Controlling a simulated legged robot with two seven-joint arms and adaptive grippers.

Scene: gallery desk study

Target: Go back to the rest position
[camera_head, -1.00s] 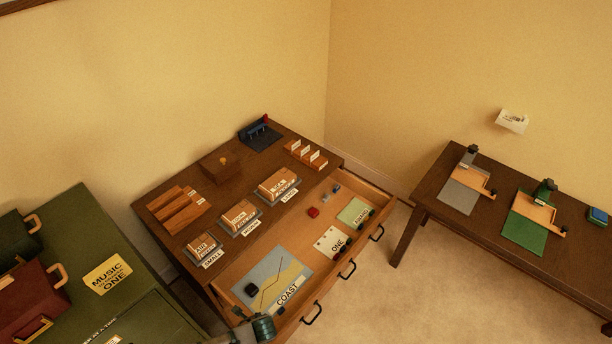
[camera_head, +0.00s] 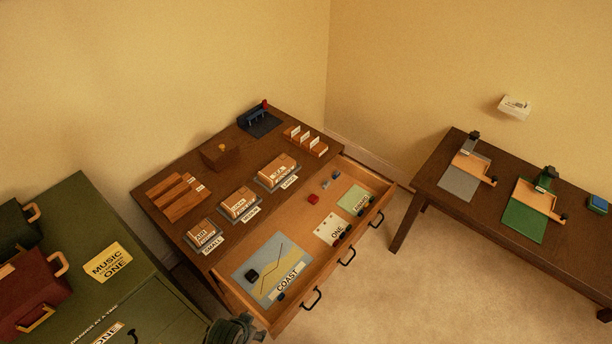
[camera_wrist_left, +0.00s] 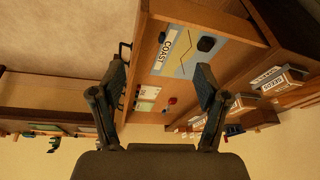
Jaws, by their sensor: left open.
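My left gripper (camera_wrist_left: 160,82) is open in the left wrist view, with its two dark fingers spread apart and nothing between them. Beyond them is the open desk drawer (camera_wrist_left: 148,62), apart from the fingers as far as I can tell. A dark part of my arm shows at the bottom edge of the head view, just in front of the drawer's near corner. My right gripper is not in view.
The open drawer (camera_head: 262,313) of the brown desk (camera_head: 222,262) holds the COAST sheet (camera_head: 262,250), a ONE card (camera_head: 328,225) and a green card (camera_head: 354,196). A green cabinet (camera_head: 75,225) stands left; a table (camera_head: 432,205) with trimmers stands right. Carpet (camera_head: 420,300) between is clear.

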